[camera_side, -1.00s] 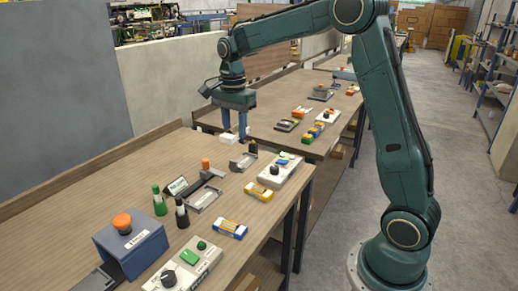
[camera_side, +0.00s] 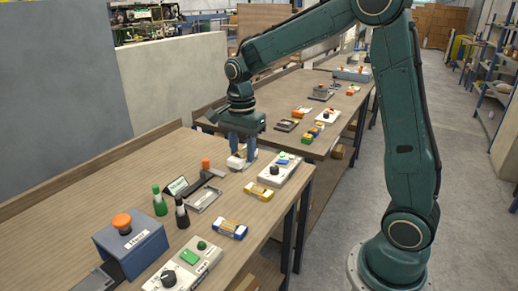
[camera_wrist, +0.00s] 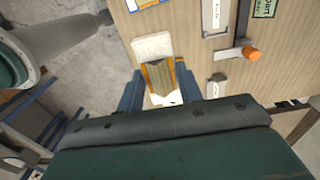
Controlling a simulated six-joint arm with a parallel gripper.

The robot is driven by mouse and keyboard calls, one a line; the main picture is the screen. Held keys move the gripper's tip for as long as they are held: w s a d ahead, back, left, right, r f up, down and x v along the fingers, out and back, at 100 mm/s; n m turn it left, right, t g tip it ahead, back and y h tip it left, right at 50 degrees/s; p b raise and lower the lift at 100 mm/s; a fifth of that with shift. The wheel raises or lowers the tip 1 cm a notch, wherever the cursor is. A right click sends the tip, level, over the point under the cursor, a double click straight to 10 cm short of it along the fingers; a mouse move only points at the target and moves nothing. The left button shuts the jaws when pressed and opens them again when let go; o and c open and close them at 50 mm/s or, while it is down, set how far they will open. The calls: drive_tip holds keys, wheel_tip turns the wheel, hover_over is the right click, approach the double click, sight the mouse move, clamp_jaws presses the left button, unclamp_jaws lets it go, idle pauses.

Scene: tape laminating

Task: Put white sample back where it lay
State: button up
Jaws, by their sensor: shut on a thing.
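My gripper (camera_side: 243,163) is low over the near table. In the side view its fingers close around the white sample (camera_side: 236,162), a small pale block. The grey holder under and beside it is largely hidden by the sample and fingers, so I cannot tell whether they touch. In the wrist view my gripper (camera_wrist: 158,92) has a pale tan piece with orange edges between its blue fingers. I cannot tell how much of that piece is the sample and how much lies behind it.
A white control box (camera_side: 281,169) stands close right of the fingers, and a yellow box (camera_side: 259,192) lies in front. An orange knob (camera_side: 205,163) and a grey tray (camera_side: 205,200) are to the left. The rear left of the table is clear.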

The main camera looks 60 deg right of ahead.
sight(245, 211)
wheel_tip(245, 211, down, 17)
drive_tip(key=shift+f, duration=0.2)
idle(0.7)
drive_tip(key=shift+f, duration=0.15)
drive_tip(key=o, duration=1.1)
drive_tip(key=shift+c, duration=0.2)
wheel_tip(245, 211, up, 12)
drive_tip(key=shift+r, duration=0.25)
idle(0.4)
